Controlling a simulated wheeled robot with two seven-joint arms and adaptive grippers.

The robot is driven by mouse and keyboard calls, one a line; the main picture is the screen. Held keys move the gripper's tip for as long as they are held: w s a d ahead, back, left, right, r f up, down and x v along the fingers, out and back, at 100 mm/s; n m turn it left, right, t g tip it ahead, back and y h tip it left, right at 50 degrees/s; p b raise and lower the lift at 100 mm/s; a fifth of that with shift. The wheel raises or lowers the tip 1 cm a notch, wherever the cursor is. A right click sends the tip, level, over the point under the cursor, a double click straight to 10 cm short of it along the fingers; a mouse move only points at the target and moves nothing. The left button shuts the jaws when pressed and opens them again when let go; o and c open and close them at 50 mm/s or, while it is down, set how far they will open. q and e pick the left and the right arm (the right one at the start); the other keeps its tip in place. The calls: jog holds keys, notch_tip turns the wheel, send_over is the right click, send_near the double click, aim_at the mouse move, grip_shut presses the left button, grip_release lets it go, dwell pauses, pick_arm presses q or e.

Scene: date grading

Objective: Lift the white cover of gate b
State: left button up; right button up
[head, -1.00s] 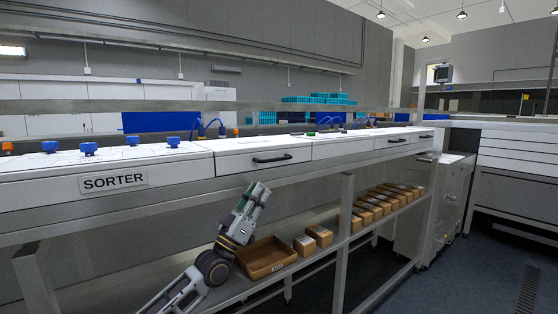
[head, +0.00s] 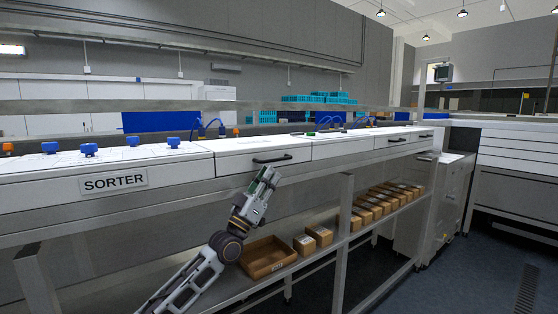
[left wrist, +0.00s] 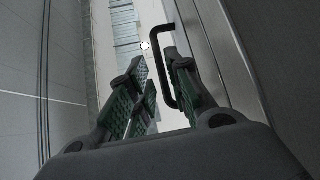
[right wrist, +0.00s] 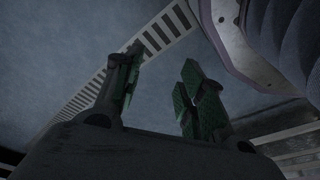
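A white cover (head: 235,163) with a black bar handle (head: 272,160) sits closed on the long counter, right of the SORTER panel. No gate letter is readable on it. My left gripper (head: 267,177) is raised just below this handle. In the left wrist view my left gripper (left wrist: 160,82) is open, and the black handle (left wrist: 166,72) shows by the gap between its fingers, close to the right finger. I cannot tell whether they touch. My right gripper (right wrist: 160,75) shows only in its wrist view, open and empty above the floor.
The SORTER panel (head: 115,182) with blue knobs is at left. Another white cover (head: 390,140) with dark handles is farther right. A brown tray (head: 288,262) and several boxes (head: 319,235) stand on the shelf below. Metal posts (head: 343,225) hold the counter.

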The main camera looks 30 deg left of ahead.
aim_at(279, 159)
pick_arm(q)
jog(key=x, duration=0.4)
jog(key=shift+w+r, duration=0.3)
jog(key=shift+w+d+r+p, duration=0.1)
jog(key=shift+w+r+p, duration=0.2)
jog(key=shift+w+r, duration=0.05)
jog(key=shift+w+d+r, duration=0.1)
jog(key=shift+w+r, duration=0.15)
jog(key=shift+w, duration=0.1)
pick_arm(e)
jog(key=shift+s+d+f, duration=0.2)
jog(key=shift+f, duration=0.3)
jog(key=shift+s+d+f, duration=0.2)
jog(key=shift+f, duration=0.3)
jog(key=shift+w+r, duration=0.1)
jog(key=shift+w, duration=0.1)
pick_arm(q)
jog(key=shift+c, duration=0.3)
